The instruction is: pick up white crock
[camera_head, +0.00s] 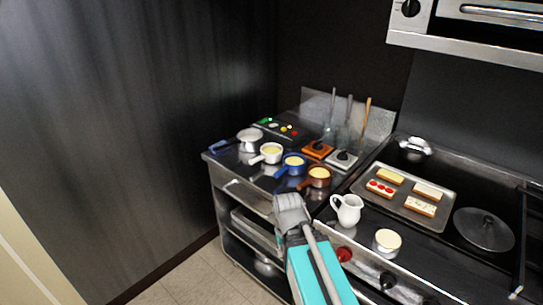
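The white crock (268,153) is a small round pot with a side handle pointing left and a pale yellow filling. It stands upright on the dark counter at the left, in a row with a blue crock (292,164) and a brown crock (317,176). My gripper (289,200) is in front of the counter, nearer the camera and below the row in the picture, apart from the white crock. I see it from behind, so its finger opening is hidden. I see nothing held in it.
A white lidded-looking dish (249,138) stands just left of the white crock. A white pitcher (347,209) and a pale-topped jar (387,240) stand to the right, near a tray (389,203) of toasts. Utensils (349,115) stand upright behind. A dark wall (130,140) is at left.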

